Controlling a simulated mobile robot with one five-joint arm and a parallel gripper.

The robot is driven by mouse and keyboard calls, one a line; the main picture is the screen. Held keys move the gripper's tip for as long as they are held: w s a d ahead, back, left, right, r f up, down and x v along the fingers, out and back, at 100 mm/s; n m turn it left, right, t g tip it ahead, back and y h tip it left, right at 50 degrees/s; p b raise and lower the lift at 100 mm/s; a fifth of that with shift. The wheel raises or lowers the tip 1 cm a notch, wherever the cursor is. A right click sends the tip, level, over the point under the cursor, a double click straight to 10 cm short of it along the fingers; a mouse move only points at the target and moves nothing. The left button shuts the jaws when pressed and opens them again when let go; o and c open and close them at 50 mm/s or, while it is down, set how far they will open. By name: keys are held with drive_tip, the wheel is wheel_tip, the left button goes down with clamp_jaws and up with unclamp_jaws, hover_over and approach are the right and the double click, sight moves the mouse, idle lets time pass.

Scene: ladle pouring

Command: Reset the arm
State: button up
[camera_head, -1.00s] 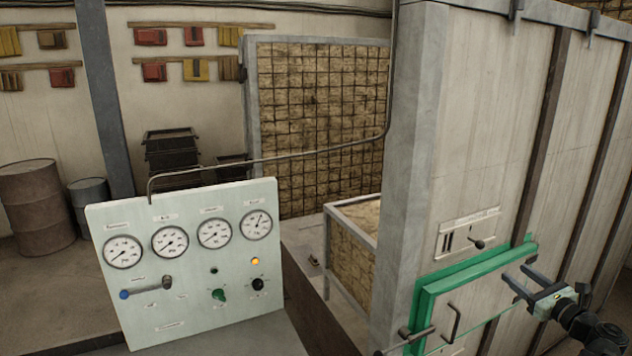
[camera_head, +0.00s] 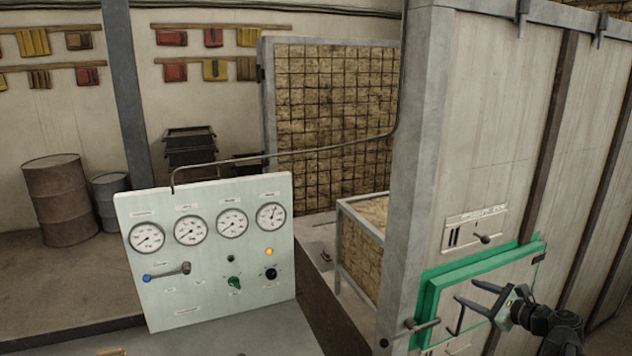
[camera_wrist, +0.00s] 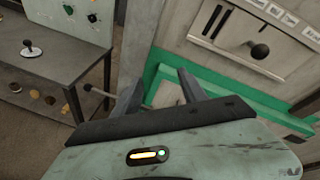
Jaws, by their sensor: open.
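My gripper (camera_head: 486,300) is at the lower right of the head view, in front of the green-framed hatch (camera_head: 430,301) on the pale cabinet. Its two fingers are apart with nothing between them. In the wrist view my gripper (camera_wrist: 160,92) also shows open and empty, with the green frame (camera_wrist: 228,84) behind the fingers. A bent hatch handle (camera_head: 459,315) is just left of the fingers in the head view; I cannot tell whether they touch it.
A lever plate (camera_head: 474,231) with a dark knob sits above the hatch. A gauge panel (camera_head: 205,260) stands at the left on a grey bench. A rod handle (camera_head: 423,325) sticks out at the hatch's left edge. Open floor (camera_head: 40,285) lies at the far left.

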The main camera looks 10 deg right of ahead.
drive_tip(key=w+a+f+n+g+y, duration=0.1)
drive_tip(key=a+f+n+g, duration=0.4)
drive_tip(key=a, duration=0.7)
drive_tip(key=a+f+n+g, duration=0.3)
drive_tip(key=a+f+n, duration=0.35)
drive_tip(key=a, duration=0.55)
drive_tip(key=s+a+f+n+g+h, duration=0.2)
drive_tip(key=s+a+n+g, duration=0.1)
drive_tip(key=a+n, duration=0.4)
drive_tip(key=s+a+f+n+g+h, duration=0.3)
drive_tip(key=s+a+n, duration=0.1)
drive_tip(key=a+n, duration=0.2)
drive_tip(key=shift+s+a+f+n+h, duration=0.3)
drive_tip(key=shift+a+n, duration=0.05)
drive_tip(key=shift+n, duration=0.3)
drive_tip(key=shift+d, duration=0.1)
